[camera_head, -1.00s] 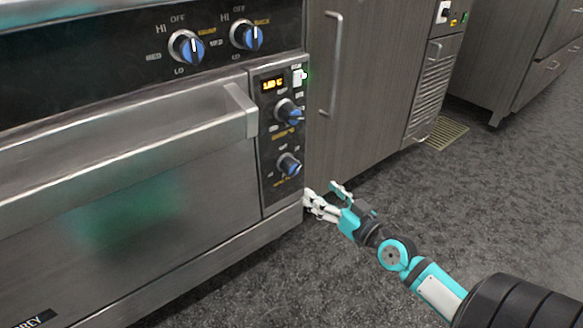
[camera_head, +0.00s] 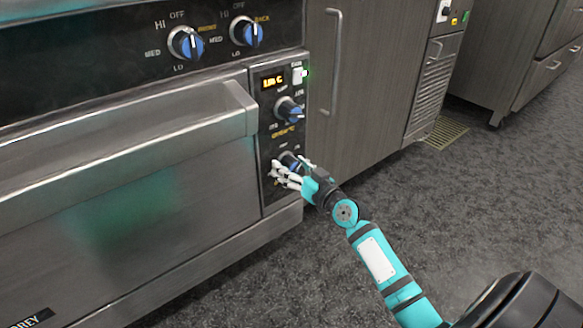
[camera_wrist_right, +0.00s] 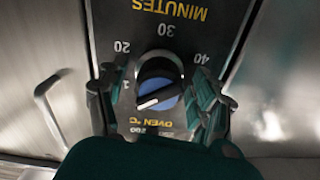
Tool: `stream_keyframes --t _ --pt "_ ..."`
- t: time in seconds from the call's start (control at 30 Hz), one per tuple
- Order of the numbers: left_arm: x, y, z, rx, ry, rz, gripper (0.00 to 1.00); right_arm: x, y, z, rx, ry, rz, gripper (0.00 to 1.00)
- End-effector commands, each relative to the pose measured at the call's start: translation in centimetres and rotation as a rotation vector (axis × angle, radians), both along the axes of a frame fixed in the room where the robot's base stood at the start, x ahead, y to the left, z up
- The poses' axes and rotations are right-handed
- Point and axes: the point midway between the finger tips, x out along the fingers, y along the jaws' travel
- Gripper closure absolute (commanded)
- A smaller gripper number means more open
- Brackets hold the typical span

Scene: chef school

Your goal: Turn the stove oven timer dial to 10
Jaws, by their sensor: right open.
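The lower dial (camera_head: 289,160) on the oven's narrow control panel is the timer dial, a black knob with a blue face. In the right wrist view the dial (camera_wrist_right: 160,82) has a white pointer line, with minute numbers and the word MINUTES around it. My right gripper (camera_head: 287,171) is at this dial and partly hides it in the head view. In the wrist view its open fingers (camera_wrist_right: 160,104) stand on both sides of the dial. I cannot tell whether they touch it. My left gripper is not in view.
Another dial (camera_head: 289,109) sits just above, below a lit display (camera_head: 272,82) and a switch (camera_head: 299,75). The oven door handle (camera_head: 130,150) juts out to the left. Two stove knobs (camera_head: 186,45) are higher up. A cabinet (camera_head: 365,75) stands right; the floor in front is clear.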

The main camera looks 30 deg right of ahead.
Motion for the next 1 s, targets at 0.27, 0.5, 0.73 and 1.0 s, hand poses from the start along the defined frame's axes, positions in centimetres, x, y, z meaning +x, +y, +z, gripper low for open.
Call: stream_keyframes --t 0.27,0.5,0.73,1.0 --pt "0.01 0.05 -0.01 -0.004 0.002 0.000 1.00 -0.03 0.00 0.00 0.000 0.000 0.000 0.49" --pt "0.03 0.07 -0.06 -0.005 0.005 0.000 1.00 -0.05 -0.02 0.00 0.000 0.000 0.000 0.80" --pt "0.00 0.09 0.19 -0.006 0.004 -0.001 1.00 -0.05 -0.03 0.11 0.056 0.004 -0.001 0.89" --pt "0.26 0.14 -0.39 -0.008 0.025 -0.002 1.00 -0.05 -0.01 0.02 0.123 0.009 0.000 0.89"
